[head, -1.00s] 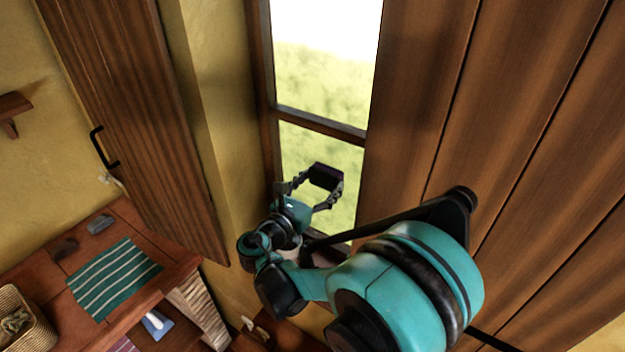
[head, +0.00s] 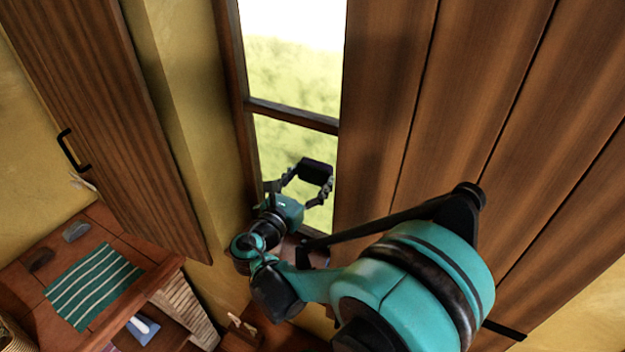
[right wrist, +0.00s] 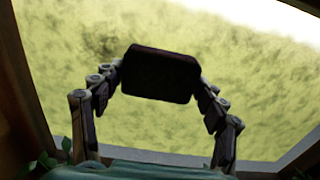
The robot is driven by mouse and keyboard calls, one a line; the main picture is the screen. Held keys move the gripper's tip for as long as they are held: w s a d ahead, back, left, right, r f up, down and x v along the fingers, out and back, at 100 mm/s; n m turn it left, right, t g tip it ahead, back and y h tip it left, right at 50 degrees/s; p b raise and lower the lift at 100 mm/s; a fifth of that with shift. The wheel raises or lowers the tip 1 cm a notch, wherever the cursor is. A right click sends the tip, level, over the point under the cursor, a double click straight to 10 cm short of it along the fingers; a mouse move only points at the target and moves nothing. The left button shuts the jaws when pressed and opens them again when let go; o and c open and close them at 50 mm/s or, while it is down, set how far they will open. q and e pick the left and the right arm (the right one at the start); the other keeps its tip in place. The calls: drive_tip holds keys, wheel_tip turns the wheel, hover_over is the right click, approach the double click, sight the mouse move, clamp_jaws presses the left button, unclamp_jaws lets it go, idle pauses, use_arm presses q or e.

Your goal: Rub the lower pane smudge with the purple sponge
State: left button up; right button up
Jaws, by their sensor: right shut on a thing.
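My right gripper (head: 306,178) is shut on a dark block, which looks like the purple sponge (head: 316,170), in front of the window's lower pane (head: 272,135). In the right wrist view the sponge (right wrist: 160,74) is nearly black and sits between both fingertips, with the pane behind it. Whether it touches the glass I cannot tell. A faint dark patch, possibly the smudge (right wrist: 101,40), shows up and left of the sponge in the right wrist view. No clear smudge shows in the head view. My left gripper is not in view.
A wooden crossbar (head: 292,115) divides the panes. An open wooden shutter (head: 100,120) stands left, and wooden panelling (head: 400,90) adjoins the window at right. A brick counter (head: 110,222) at lower left holds a green striped cloth (head: 93,285) and dark stones (head: 76,232).

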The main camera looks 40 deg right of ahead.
sight(283, 154)
drive_tip(key=shift+w+a+b, duration=0.35)
drive_tip(key=shift+w+a, duration=0.35)
drive_tip(key=shift+w, duration=0.9)
drive_tip(key=shift+w+a+b, duration=0.4)
drive_tip(key=shift+w+a, duration=0.25)
drive_tip(key=shift+w, duration=1)
drive_tip(key=shift+w+a+b, duration=0.35)
drive_tip(key=shift+w+a, duration=0.35)
drive_tip(key=shift+w, duration=0.9)
drive_tip(key=shift+d+r, duration=0.1)
drive_tip(key=shift+r, duration=0.25)
drive_tip(key=shift+s, duration=0.1)
drive_tip(key=shift+s+d, duration=0.35)
drive_tip(key=shift+s, duration=0.55)
drive_tip(key=shift+s+d, duration=0.35)
drive_tip(key=shift+s, duration=0.5)
drive_tip(key=shift+s+d+p, duration=0.2)
drive_tip(key=shift+s+d, duration=0.25)
drive_tip(key=shift+s, duration=0.7)
drive_tip(key=shift+s+d+p, duration=0.25)
drive_tip(key=shift+s+d, duration=0.25)
drive_tip(key=shift+s, duration=0.6)
drive_tip(key=shift+s+d+p, duration=0.2)
drive_tip(key=shift+s+d, duration=0.25)
drive_tip(key=shift+s, duration=0.7)
